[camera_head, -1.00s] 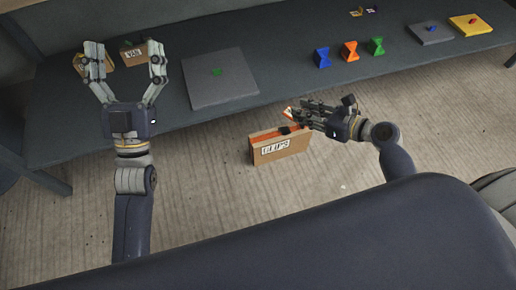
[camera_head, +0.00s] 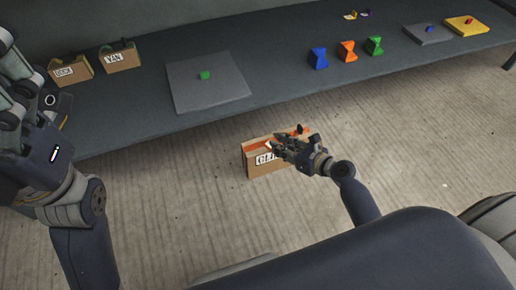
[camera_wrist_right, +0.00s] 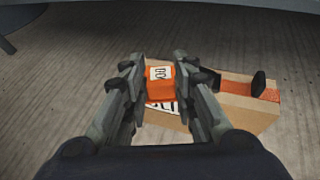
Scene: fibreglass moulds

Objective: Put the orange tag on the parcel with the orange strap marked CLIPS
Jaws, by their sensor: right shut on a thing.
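The parcel marked CLIPS (camera_head: 250,170) is a brown box with an orange strap and a white label, standing in front of the table, apparently on the floor. My right gripper (camera_head: 276,147) is over the parcel's top and covers part of its label. In the right wrist view, the gripper (camera_wrist_right: 157,80) is shut on the orange tag (camera_wrist_right: 160,84), which has a white patch with black marks. The parcel (camera_wrist_right: 255,117) lies right behind and below the tag; I cannot tell whether they touch. My left gripper (camera_head: 18,90) is at the left edge, partly cut off, and its opening is unclear.
The long dark table (camera_head: 285,75) bears two labelled parcels (camera_head: 122,58), a grey slab with a green piece (camera_head: 205,76), blue, orange and green hourglass shapes (camera_head: 347,51), and small grey and yellow pads (camera_head: 467,25). The floor right of the parcel is clear.

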